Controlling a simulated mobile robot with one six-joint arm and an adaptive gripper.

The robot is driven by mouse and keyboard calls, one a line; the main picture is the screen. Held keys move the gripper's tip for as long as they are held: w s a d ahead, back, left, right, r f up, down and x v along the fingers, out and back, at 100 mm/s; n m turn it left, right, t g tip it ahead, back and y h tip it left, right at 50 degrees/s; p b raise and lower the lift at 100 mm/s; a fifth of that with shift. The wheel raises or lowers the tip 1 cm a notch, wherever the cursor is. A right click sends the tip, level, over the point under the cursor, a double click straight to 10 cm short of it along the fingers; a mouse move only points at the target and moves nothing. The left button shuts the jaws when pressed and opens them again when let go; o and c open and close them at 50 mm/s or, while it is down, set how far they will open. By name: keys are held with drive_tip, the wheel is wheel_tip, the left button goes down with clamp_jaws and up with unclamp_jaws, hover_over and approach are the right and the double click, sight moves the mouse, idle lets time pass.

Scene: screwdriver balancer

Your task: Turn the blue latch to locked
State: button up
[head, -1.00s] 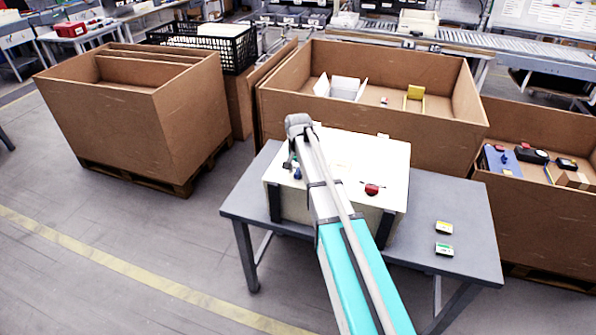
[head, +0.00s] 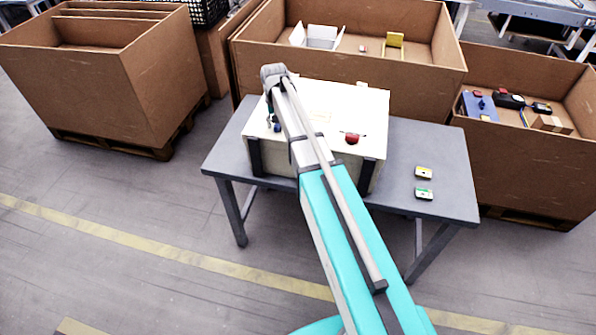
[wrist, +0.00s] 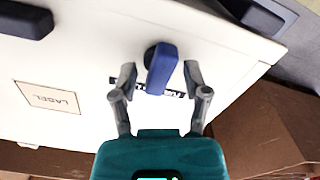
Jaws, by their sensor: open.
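The blue latch (wrist: 161,70) sits on a dark round base on the white face of a box (wrist: 75,60), over a dark printed strip that it partly hides. My gripper (wrist: 158,80) is open, with one finger on each side of the latch and a visible gap to it on both sides. In the head view the latch is a small blue spot (head: 277,127) on the left of the box top (head: 372,105), beside my arm. My gripper is mostly hidden behind my arm there.
The box stands on a grey table (head: 440,150). A red knob (head: 352,138) is on the box to the right of my arm. Two small labelled items (head: 424,173) lie on the table's right side. Large cardboard bins (head: 350,75) stand behind.

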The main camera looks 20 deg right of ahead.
drive_tip(key=n, duration=0.4)
drive_tip(key=shift+n, duration=0.3)
wheel_tip(320, 180, up, 14)
drive_tip(key=p, duration=1.4)
drive_tip(key=s+f+m+b, duration=0.1)
drive_tip(key=s+f+b, duration=0.4)
drive_tip(key=s, duration=0.8)
drive_tip(key=s+f+m+b, duration=0.1)
drive_tip(key=s+f+b, duration=0.4)
drive_tip(key=s, duration=0.8)
drive_tip(key=shift+s+f+m, duration=0.15)
drive_tip(key=shift+s+m, duration=0.05)
drive_tip(key=shift+m, duration=0.1)
drive_tip(key=shift+a, duration=0.1)
idle(0.7)
